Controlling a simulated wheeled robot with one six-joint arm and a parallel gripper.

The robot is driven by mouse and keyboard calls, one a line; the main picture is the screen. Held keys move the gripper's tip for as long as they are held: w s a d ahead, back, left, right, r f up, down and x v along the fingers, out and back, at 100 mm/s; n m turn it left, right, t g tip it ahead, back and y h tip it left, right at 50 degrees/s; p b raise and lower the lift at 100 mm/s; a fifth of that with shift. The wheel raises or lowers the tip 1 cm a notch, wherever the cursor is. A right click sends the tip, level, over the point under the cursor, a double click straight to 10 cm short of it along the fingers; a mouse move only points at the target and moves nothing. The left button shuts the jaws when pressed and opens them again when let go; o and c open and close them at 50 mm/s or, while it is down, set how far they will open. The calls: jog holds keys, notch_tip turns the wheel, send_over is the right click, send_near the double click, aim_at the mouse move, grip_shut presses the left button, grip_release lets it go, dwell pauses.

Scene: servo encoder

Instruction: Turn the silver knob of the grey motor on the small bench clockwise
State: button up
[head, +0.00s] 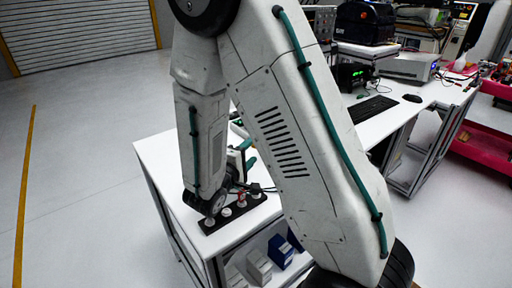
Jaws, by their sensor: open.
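The small bench (163,154) has a white top and stands left of centre. On it lies a dark strip (217,222) with several small round parts. One is a pale, silvery round piece (226,211), and one has a reddish side (241,199). I cannot tell which is the grey motor's silver knob. My gripper (240,189) is small and dark, low over the far part of the strip and partly hidden by my own wrist. Its jaws are open; the fingertips are too small to tell whether they touch anything.
White and blue boxes (281,252) stand on a shelf under the bench top. A larger white desk with a keyboard (372,109) and a mouse (412,98) stands at right. A pink-red cart (480,155) is at far right. The floor at left is clear.

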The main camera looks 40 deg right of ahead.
jog(key=shift+v, duration=0.85)
jog(key=w+a+r+n+g+y, duration=0.1)
jog(key=w+r+n+g+y, duration=0.25)
jog(key=n+g, duration=0.65)
jog(key=d+f+n+t+h, duration=0.1)
jog(key=d+f+n+t, duration=0.1)
jog(key=d, duration=0.5)
jog(key=shift+w+f+n+t, duration=0.25)
jog(key=shift+f+n+t, duration=0.15)
jog(key=shift+f+n, duration=0.3)
